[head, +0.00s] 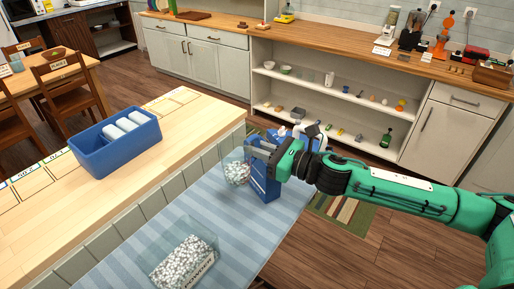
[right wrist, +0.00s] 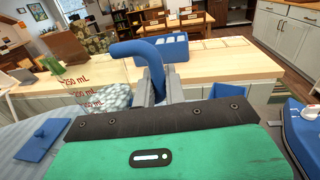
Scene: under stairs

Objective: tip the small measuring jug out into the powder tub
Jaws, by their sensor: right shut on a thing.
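The small measuring jug (head: 236,173) is clear, partly filled with white beads, and looks about upright. My right gripper (head: 262,150) is shut on its blue handle, which shows in the right wrist view (right wrist: 138,49). Red mL marks show on the jug's wall there, with the beads (right wrist: 116,97) low inside. The powder tub (head: 151,262) is a clear box of white beads with a POWDER label, at the near end of the striped cloth. The jug is apart from the tub, farther back. I cannot tell if the jug touches the cloth. My left gripper is not in view.
A blue upright object (head: 264,184) stands beside the jug, under my right gripper. A blue divided bin (head: 92,160) with white rolls sits on the wooden counter. A flat blue piece with a knob (right wrist: 45,141) lies on the cloth. Bare cloth (head: 215,212) separates jug and tub.

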